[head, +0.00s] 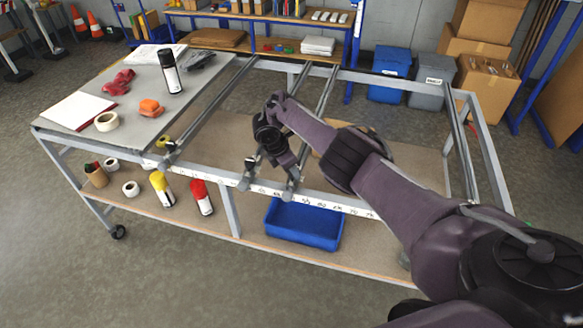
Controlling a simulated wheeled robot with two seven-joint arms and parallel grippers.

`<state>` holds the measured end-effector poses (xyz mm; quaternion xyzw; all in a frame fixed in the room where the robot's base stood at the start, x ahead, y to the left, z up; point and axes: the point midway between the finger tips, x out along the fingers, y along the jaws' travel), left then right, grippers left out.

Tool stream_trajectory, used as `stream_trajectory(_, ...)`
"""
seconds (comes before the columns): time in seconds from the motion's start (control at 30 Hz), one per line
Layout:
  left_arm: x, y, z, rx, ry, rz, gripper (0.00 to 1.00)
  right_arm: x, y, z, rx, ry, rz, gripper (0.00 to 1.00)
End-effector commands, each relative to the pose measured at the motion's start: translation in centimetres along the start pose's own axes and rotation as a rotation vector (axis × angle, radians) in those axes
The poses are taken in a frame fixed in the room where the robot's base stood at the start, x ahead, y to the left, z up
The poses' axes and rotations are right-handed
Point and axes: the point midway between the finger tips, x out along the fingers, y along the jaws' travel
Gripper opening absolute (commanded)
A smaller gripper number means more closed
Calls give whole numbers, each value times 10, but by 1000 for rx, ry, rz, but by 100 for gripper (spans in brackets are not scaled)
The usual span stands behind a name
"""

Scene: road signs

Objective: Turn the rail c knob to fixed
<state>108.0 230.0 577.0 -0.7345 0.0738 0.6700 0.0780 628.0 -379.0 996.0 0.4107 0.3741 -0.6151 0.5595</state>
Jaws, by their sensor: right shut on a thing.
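My right gripper (291,175) reaches down from the upper right to the front rail of the metal frame table (325,200). It is shut on a small knob at the front end of a rail (325,95), taken as the rail c knob. The fingers mostly hide this knob, so its setting cannot be read. Another dark knob (250,163) sits just left of the gripper, on the neighbouring rail's front end. A further rail (212,105) runs beside the grey board. The white scale strip along the front rail is too small to read. My left gripper is not in view.
The grey board (135,75) at left carries a black spray can (170,72), tape and red and orange items. The lower shelf holds yellow (161,190) and red (201,198) cans and a blue bin (303,224). My right arm covers much of the frame's right side.

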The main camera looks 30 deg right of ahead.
Motion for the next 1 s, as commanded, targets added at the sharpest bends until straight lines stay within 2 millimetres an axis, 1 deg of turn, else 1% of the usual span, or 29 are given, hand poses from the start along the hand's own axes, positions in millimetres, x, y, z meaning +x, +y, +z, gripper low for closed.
stream_trajectory(0.23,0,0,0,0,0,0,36,-1,1,1,3,0,2,11)
stream_trajectory(0.27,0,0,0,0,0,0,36,-1,1,1,3,0,3,37)
stream_trajectory(0.4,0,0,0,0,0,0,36,-1,1,1,2,0,2,55)
stream_trajectory(0.63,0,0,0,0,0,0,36,0,0,0,1,0,1,55)
stream_trajectory(0.73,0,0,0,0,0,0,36,-4,1,0,-1,1,2,55)
stream_trajectory(0.87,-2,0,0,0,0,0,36,-21,1,0,0,3,3,55)
stream_trajectory(1.0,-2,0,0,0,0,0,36,-46,2,0,0,3,4,55)
